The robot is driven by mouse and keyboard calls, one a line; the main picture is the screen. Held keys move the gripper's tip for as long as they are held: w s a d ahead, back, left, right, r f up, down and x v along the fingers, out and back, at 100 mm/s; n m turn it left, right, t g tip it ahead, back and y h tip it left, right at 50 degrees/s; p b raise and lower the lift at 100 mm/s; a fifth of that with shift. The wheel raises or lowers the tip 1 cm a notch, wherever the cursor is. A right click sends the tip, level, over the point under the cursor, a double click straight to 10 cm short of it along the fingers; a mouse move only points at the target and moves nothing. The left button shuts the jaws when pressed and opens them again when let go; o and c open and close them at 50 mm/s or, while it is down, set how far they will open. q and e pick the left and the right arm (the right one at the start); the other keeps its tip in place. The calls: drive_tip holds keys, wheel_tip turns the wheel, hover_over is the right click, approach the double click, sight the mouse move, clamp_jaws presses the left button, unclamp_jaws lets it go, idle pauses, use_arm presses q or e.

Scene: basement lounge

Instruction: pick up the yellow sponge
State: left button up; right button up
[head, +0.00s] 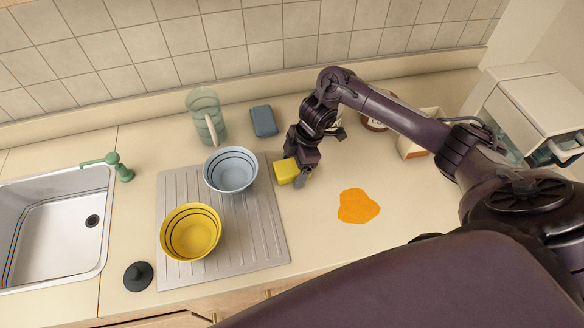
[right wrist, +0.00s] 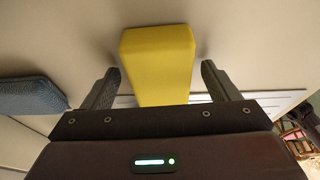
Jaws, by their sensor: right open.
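The yellow sponge (head: 286,171) lies on the counter just right of the metal drainboard in the head view. My right gripper (head: 293,175) is down at the sponge, its arm reaching in from the right. In the right wrist view the sponge (right wrist: 160,60) stands between the two fingers of the right gripper (right wrist: 160,88), with a gap visible on each side. The fingers are open and not closed on it. In the head view the gripper partly hides the sponge. My left gripper is not in view.
A blue-grey sponge (head: 264,121) and a green ribbed pitcher (head: 207,118) stand behind. A light blue bowl (head: 230,171) and a yellow bowl (head: 190,232) sit on the drainboard (head: 252,240). An orange spill (head: 358,206) lies to the right. The sink (head: 60,220) is at left.

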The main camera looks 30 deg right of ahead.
sight(294, 166)
drive_tip(key=shift+f, duration=0.2)
drive_tip(key=c, duration=1.1)
drive_tip(key=shift+o, duration=0.2)
wheel_tip(294, 166, up, 11)
drive_tip(key=shift+f+p, duration=0.2)
drive_tip(key=shift+p, duration=0.25)
